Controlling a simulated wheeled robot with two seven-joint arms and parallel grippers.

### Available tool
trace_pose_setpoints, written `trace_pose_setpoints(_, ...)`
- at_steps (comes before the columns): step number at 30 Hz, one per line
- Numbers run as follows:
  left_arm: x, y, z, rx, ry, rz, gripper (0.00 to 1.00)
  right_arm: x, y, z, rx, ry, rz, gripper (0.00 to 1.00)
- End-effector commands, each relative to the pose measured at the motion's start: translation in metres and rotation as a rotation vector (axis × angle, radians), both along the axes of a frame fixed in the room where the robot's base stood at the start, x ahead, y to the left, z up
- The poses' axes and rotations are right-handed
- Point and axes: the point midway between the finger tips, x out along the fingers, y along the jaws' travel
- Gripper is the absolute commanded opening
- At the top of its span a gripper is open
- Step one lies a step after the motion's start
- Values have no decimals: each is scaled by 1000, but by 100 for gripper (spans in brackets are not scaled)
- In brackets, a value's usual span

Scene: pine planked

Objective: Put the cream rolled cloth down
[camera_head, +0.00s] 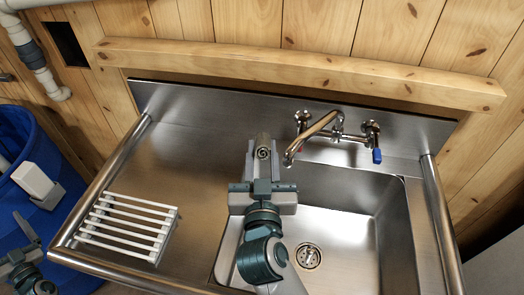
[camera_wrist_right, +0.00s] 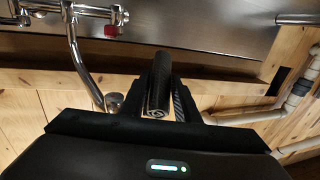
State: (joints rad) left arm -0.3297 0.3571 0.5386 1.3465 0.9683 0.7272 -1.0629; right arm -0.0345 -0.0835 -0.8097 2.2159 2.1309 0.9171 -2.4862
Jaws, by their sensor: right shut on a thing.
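My right gripper (camera_head: 262,160) reaches over the steel sink unit, near the left rim of the basin. It is shut on the rolled cloth (camera_head: 263,149), whose spiral end shows between the fingers. In the right wrist view the rolled cloth (camera_wrist_right: 160,85) looks dark, with its coiled end facing the camera, between the fingers of my right gripper (camera_wrist_right: 163,95). I cannot tell from these views whether the cloth touches the steel. Part of my left gripper (camera_head: 24,232) shows at the lower left edge, too cut off to read its jaws.
A white slatted rack (camera_head: 128,226) lies on the steel drainboard (camera_head: 185,155) at left. The basin (camera_head: 345,225) with its drain (camera_head: 308,256) is at right. The tap (camera_head: 318,130) stands close to the right of my gripper. A blue bin (camera_head: 60,160) stands at far left. Drainboard behind the rack is clear.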

Motion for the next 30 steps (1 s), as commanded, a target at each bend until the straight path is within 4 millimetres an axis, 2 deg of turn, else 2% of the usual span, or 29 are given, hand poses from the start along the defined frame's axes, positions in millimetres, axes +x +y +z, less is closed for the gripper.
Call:
trace_pose_setpoints(1, -3, -11, -22, -13, 43, 10, 100, 0, 0, 0, 0, 0, 0, 3)
trace_pose_setpoints(3, -6, -27, -50, -23, 107, 21, 100, 0, 0, 0, 0, 0, 0, 3)
trace_pose_setpoints(8, -14, -66, -110, -43, 252, 38, 100, 0, 0, 0, 0, 0, 0, 3)
trace_pose_setpoints(15, -27, -136, -192, -67, 464, 34, 100, 0, 0, 0, 0, 0, 0, 3)
trace_pose_setpoints(22, -39, -215, -259, -82, 656, -7, 100, 0, 0, 0, 0, 0, 0, 3)
trace_pose_setpoints(30, -29, -317, -323, -106, 809, -183, 100, 0, 0, 0, 0, 0, 0, 3)
